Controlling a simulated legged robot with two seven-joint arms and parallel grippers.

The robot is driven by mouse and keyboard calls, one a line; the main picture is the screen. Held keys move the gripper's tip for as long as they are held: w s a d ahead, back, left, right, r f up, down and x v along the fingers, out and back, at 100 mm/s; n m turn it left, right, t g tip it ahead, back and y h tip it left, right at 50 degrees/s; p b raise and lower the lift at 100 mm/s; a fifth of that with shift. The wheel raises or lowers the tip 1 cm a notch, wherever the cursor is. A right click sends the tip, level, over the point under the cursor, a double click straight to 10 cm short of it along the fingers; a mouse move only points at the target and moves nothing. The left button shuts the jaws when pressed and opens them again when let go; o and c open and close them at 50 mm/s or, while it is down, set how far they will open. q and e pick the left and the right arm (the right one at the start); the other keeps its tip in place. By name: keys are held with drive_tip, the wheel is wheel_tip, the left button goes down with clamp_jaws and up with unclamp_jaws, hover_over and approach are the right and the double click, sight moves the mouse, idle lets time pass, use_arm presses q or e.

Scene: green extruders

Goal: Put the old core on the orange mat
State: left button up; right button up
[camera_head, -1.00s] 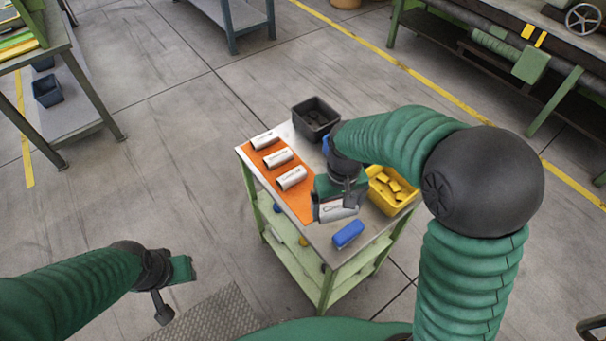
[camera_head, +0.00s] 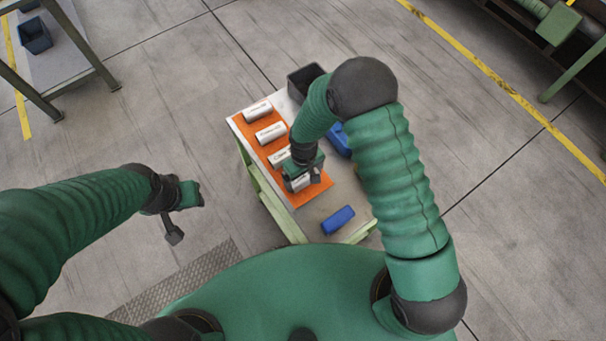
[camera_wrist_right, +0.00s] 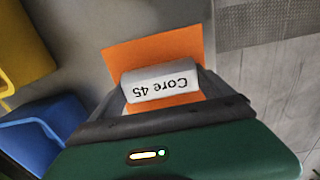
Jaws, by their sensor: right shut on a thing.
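The orange mat (camera_head: 296,198) lies along the left side of the small table's top. My right gripper (camera_head: 301,183) is shut on a white core marked "Core 45" (camera_wrist_right: 160,82), over the near end of the mat, which also shows in the wrist view (camera_wrist_right: 150,48). I cannot tell whether this core touches the mat.
A dark bin (camera_head: 302,80) stands at the far end, with a blue object (camera_head: 340,140) beside my right arm. A yellow container (camera_wrist_right: 20,50) shows in the wrist view. Open floor lies left of the table.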

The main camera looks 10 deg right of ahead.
sight(307, 176)
drive_tip(key=shift+d, duration=0.45)
drive_tip(key=o, duration=1.6)
drive_tip(key=shift+s+d, duration=0.1)
drive_tip(key=shift+d, duration=0.1)
drive_tip(key=shift+c, duration=0.2)
drive_tip(key=shift+s, duration=0.1)
drive_tip(key=shift+a+r, duration=0.15)
drive_tip(key=shift+a, duration=0.2)
drive_tip(key=r, duration=0.2)
drive_tip(key=a+r+b, duration=0.1)
drive_tip(key=r, duration=0.1)
drive_tip(key=shift+w, duration=0.3)
wheel_tip(307, 176, up, 8)
drive_tip(key=d+b, duration=0.1)
use_arm(q)
drive_tip(key=shift+s+d+f, duration=0.1)
drive_tip(key=shift+s+f, duration=0.05)
drive_tip(key=shift+f, duration=0.3)
drive_tip(key=shift+s+d+f, duration=0.1)
drive_tip(key=shift+s+f, duration=0.05)
drive_tip(key=shift+f, duration=0.25)
use_arm(e)
drive_tip(key=s+d+r+m+t, duration=0.2)
drive_tip(key=s+d+r+m, duration=0.2)
drive_tip(key=s+d+r, duration=0.3)
drive_tip(key=shift+s+d+t, duration=0.3)
drive_tip(key=shift+s+d, duration=1.25)
drive_tip(key=shift+s, duration=0.3)
